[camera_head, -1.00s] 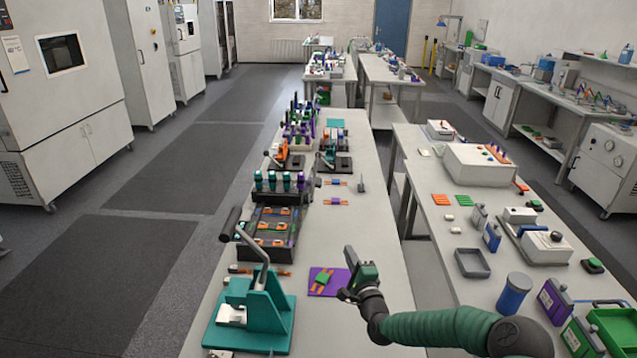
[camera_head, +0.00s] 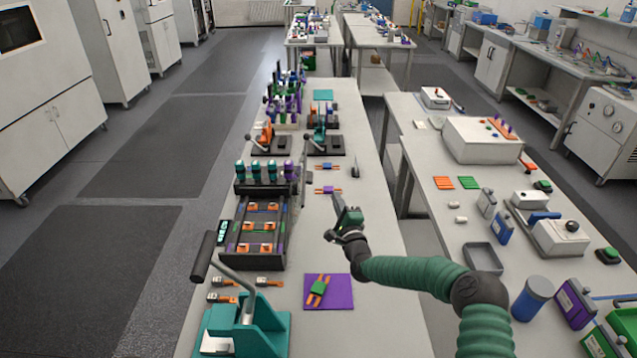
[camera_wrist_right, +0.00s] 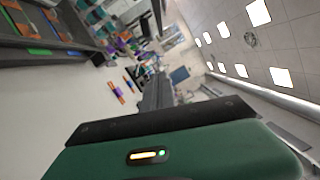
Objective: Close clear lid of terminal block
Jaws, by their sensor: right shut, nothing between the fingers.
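I cannot pick out a clear lid or be sure which thing is the terminal block. A black fixture (camera_head: 232,236) holds several orange pieces in rows, with teal and purple knobs (camera_head: 265,172) along its far end; it also shows at the upper left of the right wrist view (camera_wrist_right: 62,43). My left gripper is not in view.
A teal lever press (camera_head: 262,325) with a raised grey handle stands at the near left. Small orange-ended parts (camera_head: 238,282) lie behind it. Further lever fixtures (camera_head: 325,143) stand beyond.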

